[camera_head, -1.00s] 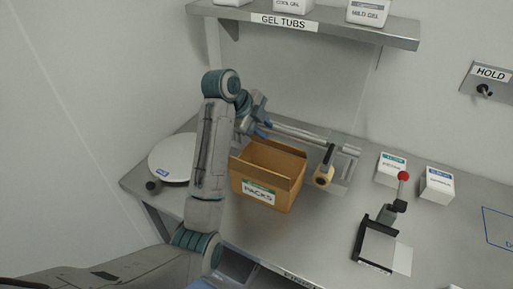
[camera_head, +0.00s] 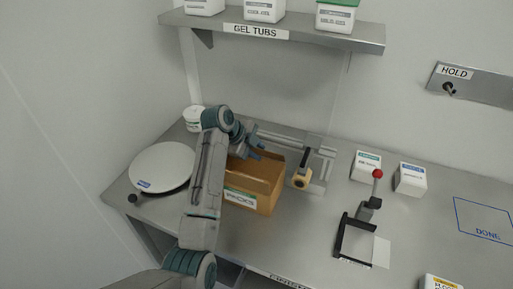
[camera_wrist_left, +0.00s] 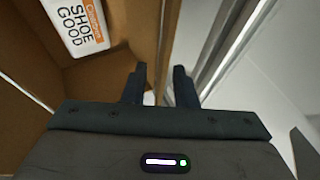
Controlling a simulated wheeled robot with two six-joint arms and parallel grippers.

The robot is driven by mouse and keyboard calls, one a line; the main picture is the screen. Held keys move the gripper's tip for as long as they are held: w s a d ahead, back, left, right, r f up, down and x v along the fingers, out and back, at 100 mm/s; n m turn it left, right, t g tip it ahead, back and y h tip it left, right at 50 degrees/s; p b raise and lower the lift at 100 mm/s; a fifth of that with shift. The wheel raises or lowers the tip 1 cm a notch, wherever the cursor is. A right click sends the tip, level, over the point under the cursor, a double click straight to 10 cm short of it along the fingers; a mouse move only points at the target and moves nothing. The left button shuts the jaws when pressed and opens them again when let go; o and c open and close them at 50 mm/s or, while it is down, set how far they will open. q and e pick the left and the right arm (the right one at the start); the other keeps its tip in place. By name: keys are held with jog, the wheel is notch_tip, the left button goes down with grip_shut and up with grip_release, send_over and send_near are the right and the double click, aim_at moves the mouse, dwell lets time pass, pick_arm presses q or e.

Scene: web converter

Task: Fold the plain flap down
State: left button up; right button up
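The brown carton (camera_head: 245,203), labelled PACKS on its front, stands open-topped on the steel bench in the head view. My left gripper (camera_head: 258,149) is over its back edge, and my arm covers the carton's left part. In the left wrist view, my left gripper (camera_wrist_left: 160,88) has its two fingers apart. A brown cardboard panel (camera_wrist_left: 135,35) stands upright by the left finger, its edge in line with the gap. Contact is unclear. A white and orange packet (camera_wrist_left: 77,22) shows inside the carton. I cannot tell which panel is the plain flap. My right gripper is out of view.
A metal rail (camera_head: 292,141) runs behind the carton, with a black-handled tan tool (camera_head: 302,172) to its right. A round white plate (camera_head: 160,167) is at left. White boxes (camera_head: 366,165) and a red-knobbed device (camera_head: 377,175) stand to the right. A shelf (camera_head: 330,35) overhangs the back.

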pick_arm(q)
jog(key=shift+c, duration=0.6)
jog(key=c, duration=0.4)
grip_shut()
jog(key=shift+f, duration=0.1)
jog(key=t+b, duration=0.1)
jog(key=b, duration=0.1)
jog(key=s+t+h+b, duration=0.1)
jog(key=shift+a+f+m+b, duration=0.15)
jog(key=shift+f+m+b, duration=0.1)
jog(key=shift+m+b, duration=0.1)
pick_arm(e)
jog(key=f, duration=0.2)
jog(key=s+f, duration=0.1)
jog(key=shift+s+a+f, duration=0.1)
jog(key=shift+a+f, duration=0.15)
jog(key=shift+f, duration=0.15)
